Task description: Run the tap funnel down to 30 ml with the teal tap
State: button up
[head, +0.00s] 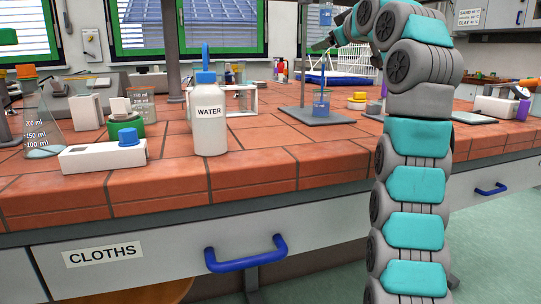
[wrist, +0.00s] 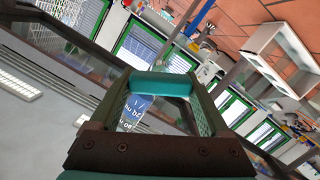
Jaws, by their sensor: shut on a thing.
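The tap funnel (head: 326,14) hangs at the top edge of the head view, with blue liquid in it; its upper part is cut off. In the wrist view, its blue part with white markings (wrist: 137,108) shows between my fingers, too tilted and small to read a level. The teal tap (wrist: 162,84) lies across between my fingertips. My gripper (head: 330,43) is shut on it, and it also shows in the wrist view (wrist: 160,92). A beaker (head: 321,104) with blue liquid stands below the funnel on a grey stand base (head: 300,117).
A white WATER bottle (head: 209,118) stands near the bench's front edge. A white block with a blue knob (head: 95,158) and a marked flask (head: 40,125) are at the left. Tiled bench space (head: 290,160) in front of the stand is clear.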

jog(key=shift+m+b, duration=0.6)
jog(key=shift+m, duration=0.5)
jog(key=m+y, duration=0.1)
jog(key=m, duration=0.1)
jog(key=shift+d+r+m+g, duration=0.1)
jog(key=shift+m+g, duration=0.2)
jog(key=shift+m, duration=0.1)
jog(key=o, duration=1.4)
